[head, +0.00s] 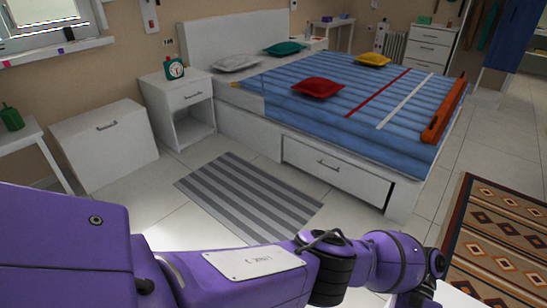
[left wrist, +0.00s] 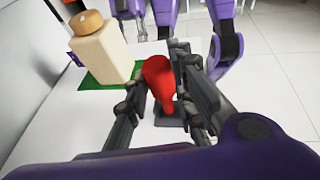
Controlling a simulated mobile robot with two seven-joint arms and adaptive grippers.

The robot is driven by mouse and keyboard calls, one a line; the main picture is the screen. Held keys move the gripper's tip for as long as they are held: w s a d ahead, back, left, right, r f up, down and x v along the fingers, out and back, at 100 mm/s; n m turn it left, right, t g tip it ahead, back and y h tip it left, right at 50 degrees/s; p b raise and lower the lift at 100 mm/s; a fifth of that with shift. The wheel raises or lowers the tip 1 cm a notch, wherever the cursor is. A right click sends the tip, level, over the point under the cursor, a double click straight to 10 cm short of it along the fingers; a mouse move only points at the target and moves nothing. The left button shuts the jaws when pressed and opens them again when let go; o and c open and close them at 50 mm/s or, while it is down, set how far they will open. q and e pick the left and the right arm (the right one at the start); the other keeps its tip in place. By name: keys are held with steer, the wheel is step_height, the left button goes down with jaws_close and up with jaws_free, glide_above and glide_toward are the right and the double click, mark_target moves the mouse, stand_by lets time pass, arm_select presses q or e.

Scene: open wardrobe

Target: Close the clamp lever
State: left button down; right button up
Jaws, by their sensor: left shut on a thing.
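The red lever (left wrist: 157,76) of the clamp stands up from a small dark base (left wrist: 170,119) on a white tabletop in the left wrist view. My left gripper (left wrist: 163,100) has its dark fingers on either side of the red lever and is shut on it. The fingers hide part of the lever and base. In the head view my purple left arm crosses the bottom, and its gripper is out of the picture. The clamp does not show there.
A cream bottle (left wrist: 102,52) with a tan cap stands on a green mat (left wrist: 112,83), left of the lever. The white tabletop (left wrist: 60,128) is bare near the front. The head view shows a bed (head: 350,85), striped rug (head: 245,195) and patterned rug (head: 500,235).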

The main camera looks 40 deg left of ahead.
stand_by(0.3)
arm_select(q)
steer(key=c, duration=1.9)
jaws_free()
steer(key=o, duration=0.4)
steer(key=shift+w, duration=0.1)
steer(key=shift+r, duration=0.1)
step_height(320, 180, up, 10)
steer(key=shift+f, duration=0.1)
